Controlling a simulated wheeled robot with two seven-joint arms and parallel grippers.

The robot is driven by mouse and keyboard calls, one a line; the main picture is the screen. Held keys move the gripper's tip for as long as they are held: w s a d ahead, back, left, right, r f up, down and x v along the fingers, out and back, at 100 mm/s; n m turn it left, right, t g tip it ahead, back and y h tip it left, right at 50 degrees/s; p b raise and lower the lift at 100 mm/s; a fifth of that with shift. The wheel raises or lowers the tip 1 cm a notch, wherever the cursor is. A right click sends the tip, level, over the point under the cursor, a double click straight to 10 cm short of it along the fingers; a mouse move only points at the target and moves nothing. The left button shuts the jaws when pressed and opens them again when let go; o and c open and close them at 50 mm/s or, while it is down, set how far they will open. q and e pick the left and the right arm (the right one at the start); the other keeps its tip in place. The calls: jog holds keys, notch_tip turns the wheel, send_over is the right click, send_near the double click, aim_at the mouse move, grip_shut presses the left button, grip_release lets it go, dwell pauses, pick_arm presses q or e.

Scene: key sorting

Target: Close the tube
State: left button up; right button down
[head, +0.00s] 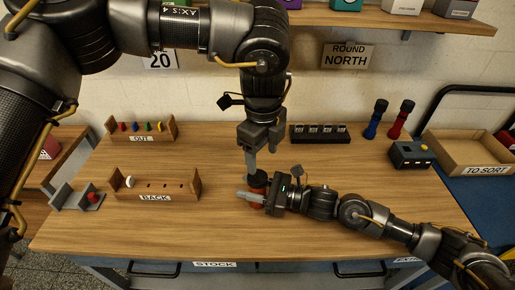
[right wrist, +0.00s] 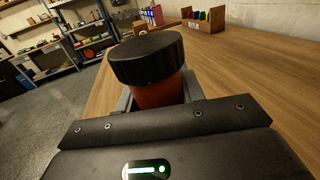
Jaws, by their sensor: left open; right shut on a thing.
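An orange-red tube (right wrist: 158,92) with a black cap (right wrist: 147,57) stands roughly upright in the right wrist view. The cap sits over the tube's top; I cannot tell how tightly it is seated. In the head view the black cap (head: 258,178) is between my two grippers. My right gripper (head: 254,197) comes from the right and is shut on the tube body below the cap. My left gripper (head: 256,165) points down from above, open, its fingertips close to the cap. Contact with the cap cannot be made out.
A blue tube (head: 375,120) and a red tube (head: 402,120) stand at the back right, near a dark box (head: 411,156) and the TO SORT tray (head: 468,170). A black rack (head: 320,134) is behind. The OUT rack (head: 141,138) and BACK rack (head: 155,197) stand left.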

aim_at(257, 176)
pick_arm(q)
jog(key=n, duration=0.5)
jog(key=shift+a+r+n, duration=0.15)
jog(key=shift+n, duration=0.15)
jog(key=n, duration=0.2)
jog(key=shift+a+r+n, duration=0.1)
jog(key=shift+n, duration=0.2)
jog(key=n, duration=0.4)
jog(key=shift+a+r, duration=0.15)
jog(key=n, duration=0.4)
jog(key=shift+a+r, duration=0.15)
jog(key=shift+a, duration=0.05)
jog(key=shift+f, duration=4.05)
